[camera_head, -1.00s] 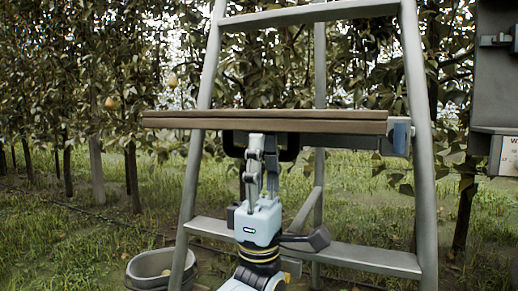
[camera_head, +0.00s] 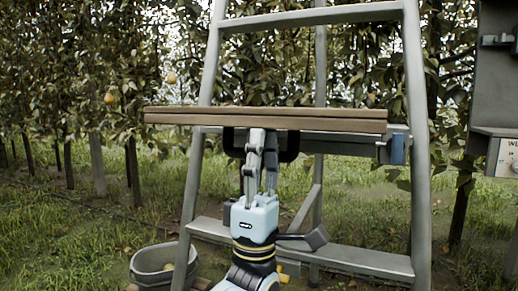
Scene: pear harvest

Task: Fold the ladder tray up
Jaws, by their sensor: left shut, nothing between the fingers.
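The ladder tray (camera_head: 330,120) is a brown, board-like shelf seen nearly edge-on. It stands out level across the front of the grey ladder (camera_head: 422,200). A black bracket or handle (camera_head: 291,150) hangs under the tray's middle. A blue part (camera_head: 398,148) sits at the tray's right end, near the ladder's right rail. My left gripper (camera_head: 263,137) points upward from below, its fingers shut and empty. The fingertips are just under the tray's edge, in front of the black handle; I cannot tell whether they touch. My right gripper does not show.
A grey bucket (camera_head: 150,271) stands on the grass at lower left with something pale in it. A lower ladder step (camera_head: 350,258) crosses behind my arm. A grey panel (camera_head: 494,75) stands at the right edge. Pears (camera_head: 110,98) hang in the trees at left.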

